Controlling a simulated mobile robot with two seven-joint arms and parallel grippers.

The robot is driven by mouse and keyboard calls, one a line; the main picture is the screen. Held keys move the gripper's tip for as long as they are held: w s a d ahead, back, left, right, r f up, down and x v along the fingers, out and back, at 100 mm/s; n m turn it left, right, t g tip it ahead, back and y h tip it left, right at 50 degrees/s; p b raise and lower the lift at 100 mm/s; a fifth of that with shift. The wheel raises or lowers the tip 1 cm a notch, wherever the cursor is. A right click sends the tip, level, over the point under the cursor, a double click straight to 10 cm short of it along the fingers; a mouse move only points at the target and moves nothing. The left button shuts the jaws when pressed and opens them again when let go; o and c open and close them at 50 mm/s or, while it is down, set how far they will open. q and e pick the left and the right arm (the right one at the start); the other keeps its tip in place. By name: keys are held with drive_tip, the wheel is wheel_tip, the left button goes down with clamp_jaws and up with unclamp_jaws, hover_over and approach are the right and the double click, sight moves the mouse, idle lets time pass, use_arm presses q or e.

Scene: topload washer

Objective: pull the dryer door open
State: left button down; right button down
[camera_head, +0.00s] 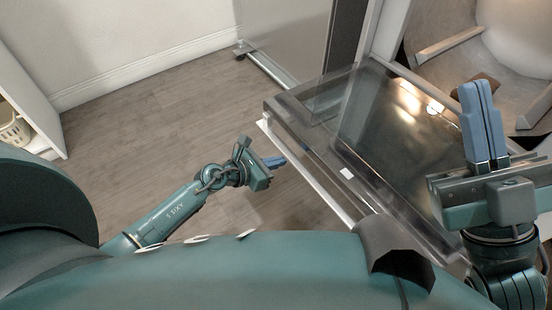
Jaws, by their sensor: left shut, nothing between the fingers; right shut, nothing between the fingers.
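The appliance with a glossy, see-through panel (385,115) and a pale front edge (310,180) stands right of centre. I take it to be the dryer; which part is its door, and whether that is open, I cannot tell. My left gripper (282,160) is shut and empty, its blue fingers pointing right, just left of the pale edge. Whether it touches the edge is unclear. My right gripper (474,84) is shut and empty, its blue fingers pointing up the picture, in front of the appliance's right side. It hides part of that side.
A pale armchair (520,40) stands at the top right, beyond the appliance. A grey panel on a caster foot (285,35) stands at the top. A white shelf (25,90) with a basket (14,128) is at the left. The wooden floor (150,125) between is clear.

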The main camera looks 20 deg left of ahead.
sight(294, 137)
use_arm(q)
drive_tip(key=shift+w+r, duration=0.1)
drive_tip(key=shift+r, duration=0.75)
